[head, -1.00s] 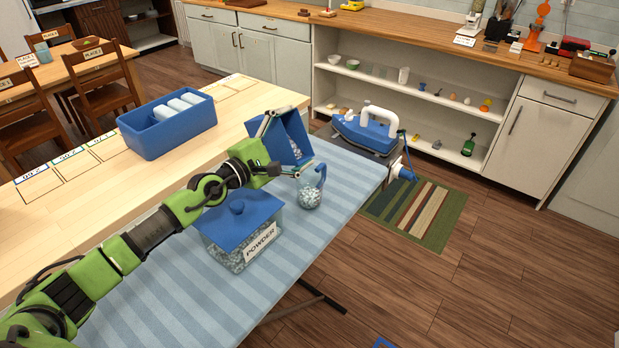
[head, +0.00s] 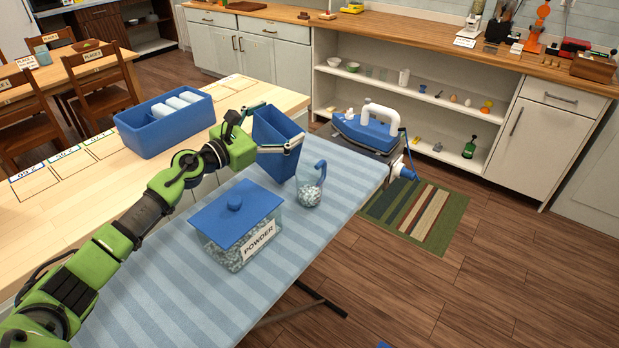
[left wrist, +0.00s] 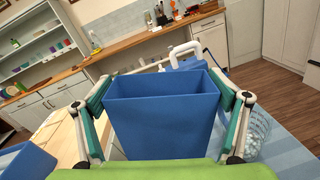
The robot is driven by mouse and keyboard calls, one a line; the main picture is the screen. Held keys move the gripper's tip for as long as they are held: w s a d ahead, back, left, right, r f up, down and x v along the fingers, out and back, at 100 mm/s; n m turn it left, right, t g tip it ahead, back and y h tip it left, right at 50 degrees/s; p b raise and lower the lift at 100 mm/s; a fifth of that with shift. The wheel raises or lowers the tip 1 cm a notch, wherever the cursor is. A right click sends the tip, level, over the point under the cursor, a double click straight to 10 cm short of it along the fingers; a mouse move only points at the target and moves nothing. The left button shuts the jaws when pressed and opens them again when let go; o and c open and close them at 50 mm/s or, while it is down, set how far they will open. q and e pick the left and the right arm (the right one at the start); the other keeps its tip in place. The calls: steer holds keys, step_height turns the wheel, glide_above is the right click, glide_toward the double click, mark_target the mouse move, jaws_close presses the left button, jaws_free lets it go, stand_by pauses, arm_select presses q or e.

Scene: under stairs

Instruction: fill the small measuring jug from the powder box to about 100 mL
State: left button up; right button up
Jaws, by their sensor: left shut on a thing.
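My left gripper (head: 280,124) is shut on an open-topped blue box (head: 277,146), gripped by its two sides. The box is roughly upright, beside and just behind the small jug; in the left wrist view the box (left wrist: 160,128) has its opening up, with its inside only partly visible and no powder seen there. The small clear jug (head: 309,194), with a blue hooked handle, stands upright on the striped board and holds pale granules; its scale cannot be read. A clear container marked POWDER (head: 258,241), with a blue lid on, holds similar granules nearer me. My right gripper is not shown.
The striped ironing board (head: 180,306) has free room around the container. A blue iron (head: 365,135) stands at its far end. A blue bin with white rolls (head: 165,140) stands on the wooden table (head: 110,171) at left. Shelves line the back.

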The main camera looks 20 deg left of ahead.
mark_target(262, 126)
arm_select(q)
steer(key=shift+w+a+f+n, duration=0.1)
steer(key=shift+w+a+n, duration=0.2)
steer(key=shift+a+n, duration=0.4)
steer(key=shift+w+a+f+n+b, duration=0.25)
steer(key=shift+a+f+n+b, duration=0.1)
steer(key=shift+a+n+b, duration=0.3)
steer(key=shift+r+p, duration=0.25)
steer(key=shift+p, duration=0.05)
step_height(262, 126, up, 4)
steer(key=p, duration=0.3)
steer(key=shift+d+r, duration=0.1)
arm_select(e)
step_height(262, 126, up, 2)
